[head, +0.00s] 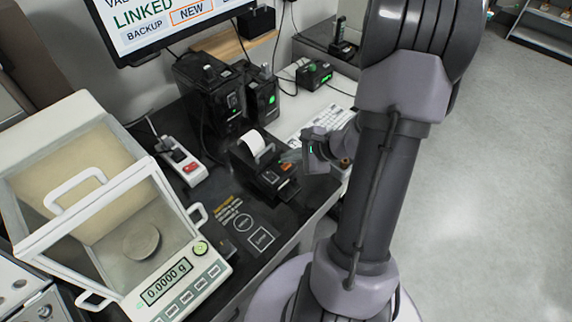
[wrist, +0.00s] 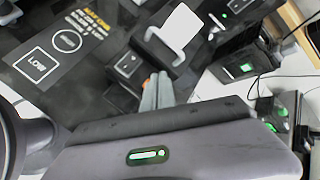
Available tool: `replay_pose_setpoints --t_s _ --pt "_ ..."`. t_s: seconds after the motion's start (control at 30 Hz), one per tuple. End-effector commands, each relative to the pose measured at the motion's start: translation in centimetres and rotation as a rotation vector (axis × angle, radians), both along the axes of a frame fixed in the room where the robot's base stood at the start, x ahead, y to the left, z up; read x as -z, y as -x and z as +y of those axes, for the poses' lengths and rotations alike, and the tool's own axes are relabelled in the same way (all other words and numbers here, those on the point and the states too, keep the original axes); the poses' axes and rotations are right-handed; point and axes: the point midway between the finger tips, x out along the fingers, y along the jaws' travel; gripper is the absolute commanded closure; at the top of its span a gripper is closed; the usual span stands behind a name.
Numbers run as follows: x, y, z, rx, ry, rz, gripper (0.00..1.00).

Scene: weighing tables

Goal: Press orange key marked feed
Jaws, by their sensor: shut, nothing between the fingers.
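The small black printer (head: 262,176) stands on the dark table with a white paper strip curling from its top. Its orange key (head: 286,167) shows on the front face in the head view. My gripper (head: 289,157) is shut and empty, with its grey fingertips close to the key. In the wrist view the fingertips (wrist: 157,78) lie over the printer front, and a sliver of the orange key (wrist: 145,83) shows beside them. The fingers hide the rest of the key there. I cannot tell whether they touch it.
A balance with a glass draft shield (head: 85,185) stands at left, its display reading 0.0000 g. Black units (head: 212,92) stand at the back.

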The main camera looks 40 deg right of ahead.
Motion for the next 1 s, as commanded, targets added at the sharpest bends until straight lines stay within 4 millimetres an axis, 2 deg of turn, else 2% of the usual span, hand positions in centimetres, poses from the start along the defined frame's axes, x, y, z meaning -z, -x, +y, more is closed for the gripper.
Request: replay_pose_setpoints --t_s 0.47,1.0 --pt "1.0 0.0 0.0 0.001 -0.001 0.000 1.00" --pt "1.0 0.0 0.0 0.000 0.000 0.000 1.00"
